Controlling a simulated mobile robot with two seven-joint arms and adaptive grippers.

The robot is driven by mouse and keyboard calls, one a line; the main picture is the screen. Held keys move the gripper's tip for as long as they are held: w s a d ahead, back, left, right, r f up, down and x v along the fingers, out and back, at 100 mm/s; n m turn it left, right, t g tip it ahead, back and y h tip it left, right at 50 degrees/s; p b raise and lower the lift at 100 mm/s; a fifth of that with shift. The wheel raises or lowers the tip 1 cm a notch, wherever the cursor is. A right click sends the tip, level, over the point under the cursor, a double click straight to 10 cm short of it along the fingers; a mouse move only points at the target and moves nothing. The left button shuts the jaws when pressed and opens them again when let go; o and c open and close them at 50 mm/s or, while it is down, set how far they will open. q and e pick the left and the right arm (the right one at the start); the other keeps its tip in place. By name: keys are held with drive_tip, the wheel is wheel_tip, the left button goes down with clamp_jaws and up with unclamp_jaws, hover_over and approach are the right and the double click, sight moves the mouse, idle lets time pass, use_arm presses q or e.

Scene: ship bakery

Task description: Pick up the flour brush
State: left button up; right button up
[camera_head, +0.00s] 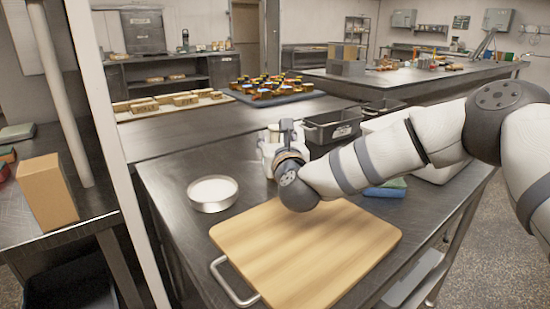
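My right arm reaches in from the right over the wooden board (315,245). My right gripper (283,143) is at its end, past the board's far edge and beside the black bin. It points away from me, and my wrist covers much of it. I cannot see its fingertips or whether it holds anything. I cannot make out a flour brush anywhere; it may be hidden behind my wrist or arm. My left gripper is out of view.
A round pan of white powder (212,192) stands left of my gripper on the steel table (165,185). A black bin (331,128) stands behind. A blue and green item (385,188) lies under my forearm. A white post (120,165) rises at left, near a cardboard box (47,192).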

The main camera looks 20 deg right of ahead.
clamp_jaws()
